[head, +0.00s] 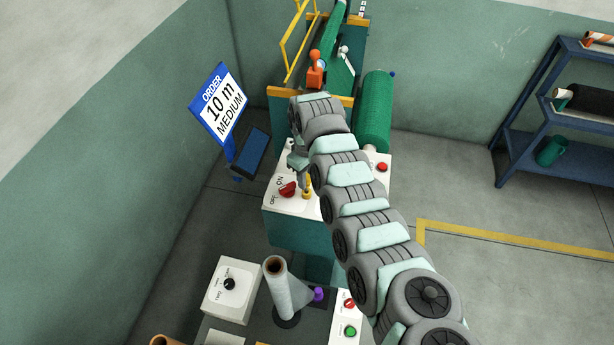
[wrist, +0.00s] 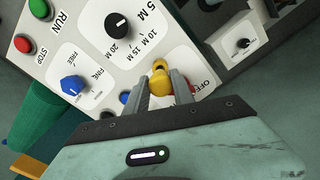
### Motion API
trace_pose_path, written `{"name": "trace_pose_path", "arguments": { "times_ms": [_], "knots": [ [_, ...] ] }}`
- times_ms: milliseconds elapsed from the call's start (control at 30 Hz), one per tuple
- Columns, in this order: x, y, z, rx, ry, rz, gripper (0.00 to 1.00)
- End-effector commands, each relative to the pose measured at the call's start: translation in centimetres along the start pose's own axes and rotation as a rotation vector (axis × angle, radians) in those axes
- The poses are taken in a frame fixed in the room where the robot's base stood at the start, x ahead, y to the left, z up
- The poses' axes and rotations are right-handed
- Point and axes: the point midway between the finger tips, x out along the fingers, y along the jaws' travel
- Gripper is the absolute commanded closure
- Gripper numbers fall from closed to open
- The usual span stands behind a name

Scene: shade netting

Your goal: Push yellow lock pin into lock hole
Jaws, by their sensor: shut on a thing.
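The yellow lock pin (wrist: 158,80) shows in the wrist view between the two grey fingers of my gripper (wrist: 161,92), which is shut on it. Its rounded yellow top sticks out past the fingertips, over the white control panel. In the head view the yellow pin (head: 307,190) stands at the panel, just right of the red ON/OFF knob, with my gripper (head: 304,177) above it. The lock hole is not visible in either view, so I cannot tell how deep the pin sits.
Beside the pin are the red knob (head: 288,190), a black length dial (wrist: 117,24) and a blue knob (wrist: 72,85). A green roll (head: 375,112) lies behind the panel. An order sign (head: 220,107) stands left.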

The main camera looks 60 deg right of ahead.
Motion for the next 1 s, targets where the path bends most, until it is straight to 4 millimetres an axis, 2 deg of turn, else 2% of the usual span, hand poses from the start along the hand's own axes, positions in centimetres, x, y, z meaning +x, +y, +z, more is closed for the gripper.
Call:
{"name": "trace_pose_path", "arguments": {
  "times_ms": [300,1000],
  "knots": [
    [0.58,-0.07,-0.03,-0.001,0.0,-0.001,1.0],
    [0.52,0.08,-0.01,-0.001,0.0,0.001,1.0]
  ]
}}
